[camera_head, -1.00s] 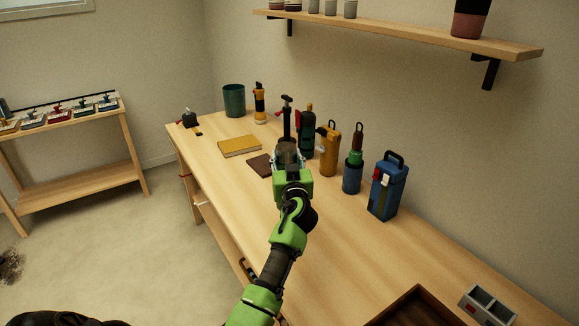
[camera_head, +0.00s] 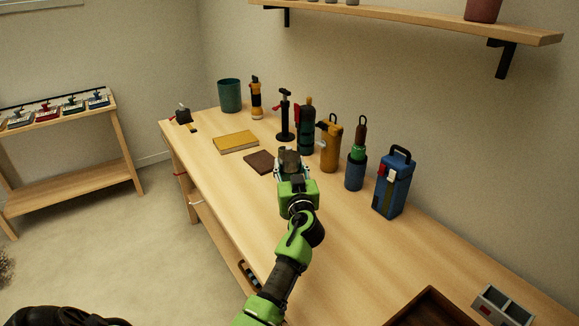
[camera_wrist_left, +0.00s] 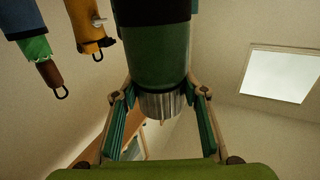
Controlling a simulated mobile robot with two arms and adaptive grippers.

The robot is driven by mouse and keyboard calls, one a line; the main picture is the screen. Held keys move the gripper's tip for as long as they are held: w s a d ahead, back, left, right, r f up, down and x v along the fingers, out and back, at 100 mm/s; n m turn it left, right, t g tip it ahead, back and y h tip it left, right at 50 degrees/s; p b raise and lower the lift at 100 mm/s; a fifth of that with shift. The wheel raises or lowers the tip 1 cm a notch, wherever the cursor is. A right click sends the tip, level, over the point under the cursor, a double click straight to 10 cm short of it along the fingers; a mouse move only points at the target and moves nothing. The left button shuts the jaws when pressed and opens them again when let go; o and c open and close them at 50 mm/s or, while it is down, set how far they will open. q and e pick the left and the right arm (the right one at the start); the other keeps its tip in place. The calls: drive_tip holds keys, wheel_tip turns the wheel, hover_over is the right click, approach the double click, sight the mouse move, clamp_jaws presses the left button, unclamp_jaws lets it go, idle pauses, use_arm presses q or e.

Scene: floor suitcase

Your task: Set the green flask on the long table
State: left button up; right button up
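My left gripper (camera_head: 290,158) is over the table just in front of that row, on the near side of the flask. In the left wrist view, which looks upside down, a green cylinder (camera_wrist_left: 156,65) with a black band and silver end, apparently the flask, lies ahead. The fingers (camera_wrist_left: 160,125) are spread, with gaps on both sides of the silver end. My right gripper is out of view.
An orange flask (camera_head: 330,148), a blue flask with a green collar (camera_head: 355,172) and a blue case (camera_head: 393,187) stand right of the flask. A black pump (camera_head: 285,122) is on its left. A brown notebook (camera_head: 260,161) lies left of the gripper. A shelf (camera_head: 420,20) overhangs.

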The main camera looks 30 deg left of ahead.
use_arm(q)
drive_tip(key=o, duration=0.3)
drive_tip(key=shift+a, duration=0.15)
drive_tip(key=shift+o, duration=0.2)
drive_tip(key=shift+r, duration=0.1)
drive_tip(key=b+v, duration=0.1)
drive_tip(key=v, duration=1.1)
